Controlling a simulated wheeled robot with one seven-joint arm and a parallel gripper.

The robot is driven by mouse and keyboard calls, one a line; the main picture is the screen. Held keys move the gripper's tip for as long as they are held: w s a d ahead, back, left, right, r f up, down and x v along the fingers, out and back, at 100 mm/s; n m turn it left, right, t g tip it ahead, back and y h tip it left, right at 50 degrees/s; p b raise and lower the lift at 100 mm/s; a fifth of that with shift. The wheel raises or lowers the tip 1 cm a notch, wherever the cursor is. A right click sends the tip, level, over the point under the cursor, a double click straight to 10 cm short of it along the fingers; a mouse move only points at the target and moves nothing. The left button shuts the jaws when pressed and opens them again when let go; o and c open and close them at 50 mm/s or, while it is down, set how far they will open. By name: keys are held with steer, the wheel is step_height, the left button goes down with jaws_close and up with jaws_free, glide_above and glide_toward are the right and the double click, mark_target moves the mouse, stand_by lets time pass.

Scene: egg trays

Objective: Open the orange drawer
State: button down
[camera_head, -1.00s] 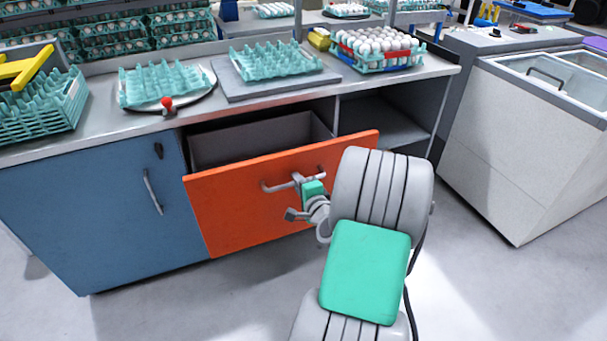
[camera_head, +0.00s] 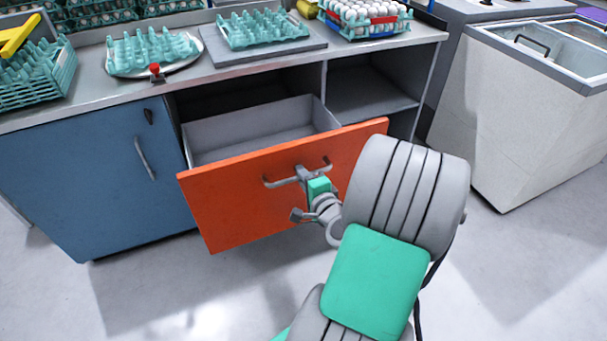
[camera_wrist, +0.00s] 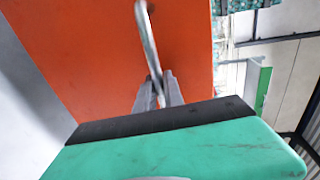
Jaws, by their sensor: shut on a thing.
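The orange drawer (camera_head: 235,203) is pulled part way out of the counter, and its grey, empty-looking inside shows behind the front. A grey bar handle (camera_head: 279,182) is fixed across the orange front. My gripper (camera_head: 303,174) is shut on the handle near its middle. In the wrist view, the handle (camera_wrist: 147,38) runs down between the two fingers of my gripper (camera_wrist: 158,86), with the orange drawer front (camera_wrist: 80,50) behind it. The fingertips are small and partly hidden in the head view.
A closed blue cabinet door (camera_head: 95,175) is left of the drawer. An open grey shelf (camera_head: 372,92) is to its right. The counter top holds teal egg trays (camera_head: 150,50) and a stack of eggs (camera_head: 365,18). A white chest unit (camera_head: 530,110) stands at right. The floor in front is bare.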

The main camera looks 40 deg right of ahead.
steer(key=c, duration=1.5)
jaws_free()
steer(key=v, duration=0.7)
steer(key=shift+s+a+p, duration=0.1)
steer(key=shift+s+p, duration=0.2)
steer(key=shift+s, duration=0.1)
